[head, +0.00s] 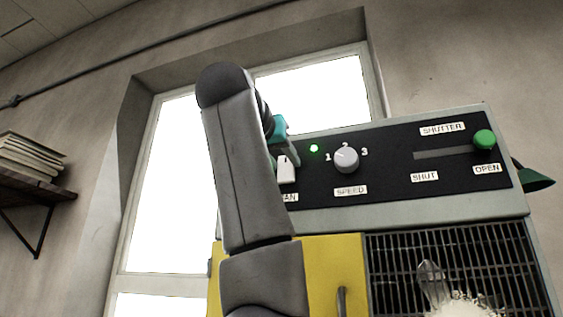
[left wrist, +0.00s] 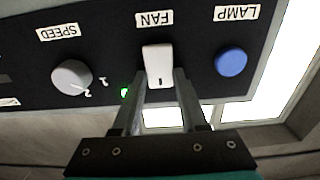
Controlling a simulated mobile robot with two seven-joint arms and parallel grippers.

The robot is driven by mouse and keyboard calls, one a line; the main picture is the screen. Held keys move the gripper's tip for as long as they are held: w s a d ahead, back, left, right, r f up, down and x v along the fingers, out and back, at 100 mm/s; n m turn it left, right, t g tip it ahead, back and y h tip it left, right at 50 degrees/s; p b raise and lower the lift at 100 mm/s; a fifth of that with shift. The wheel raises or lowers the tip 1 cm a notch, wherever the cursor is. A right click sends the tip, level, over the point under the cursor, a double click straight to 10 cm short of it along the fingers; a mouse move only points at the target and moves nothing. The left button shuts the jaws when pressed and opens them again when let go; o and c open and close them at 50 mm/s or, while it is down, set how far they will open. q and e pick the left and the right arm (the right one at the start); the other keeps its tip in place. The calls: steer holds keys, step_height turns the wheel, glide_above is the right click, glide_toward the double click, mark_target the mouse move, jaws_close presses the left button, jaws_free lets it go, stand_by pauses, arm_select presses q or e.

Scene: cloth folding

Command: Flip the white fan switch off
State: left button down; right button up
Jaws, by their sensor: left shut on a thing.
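The white fan switch (head: 287,171) is on the black control panel, beside a lit green light (head: 314,148). In the left wrist view the switch (left wrist: 158,62) stands under the upside-down FAN label. My left gripper (left wrist: 160,76) has one finger on each side of the switch and is shut on its lower part. In the head view my left arm covers part of the panel and most of this gripper (head: 283,158). My right gripper is in neither view.
The speed dial (head: 346,160) is right of the switch in the head view. A green shutter knob (head: 484,139) sits at OPEN. A blue lamp button (left wrist: 231,61) is close to the fingers. A yellow door (head: 327,262) and a grille (head: 400,270) are below.

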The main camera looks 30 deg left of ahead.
arm_select(q)
steer(key=f+t+b, duration=0.1)
steer(key=b, duration=0.2)
steer(key=shift+s+t+y, duration=0.1)
steer(key=shift+t+y, duration=0.2)
steer(key=shift+r+t+b, duration=0.15)
steer(key=shift+t+b, duration=0.45)
steer(key=shift+b, duration=0.05)
steer(key=shift+c, duration=2.2)
jaws_free()
steer(key=shift+s, duration=0.1)
steer(key=shift+s+d, duration=0.1)
steer(key=shift+s, duration=0.2)
steer(key=b+v, duration=0.6)
steer(key=v, duration=0.8)
steer(key=shift+s+b, duration=0.2)
steer(key=shift+b, duration=0.15)
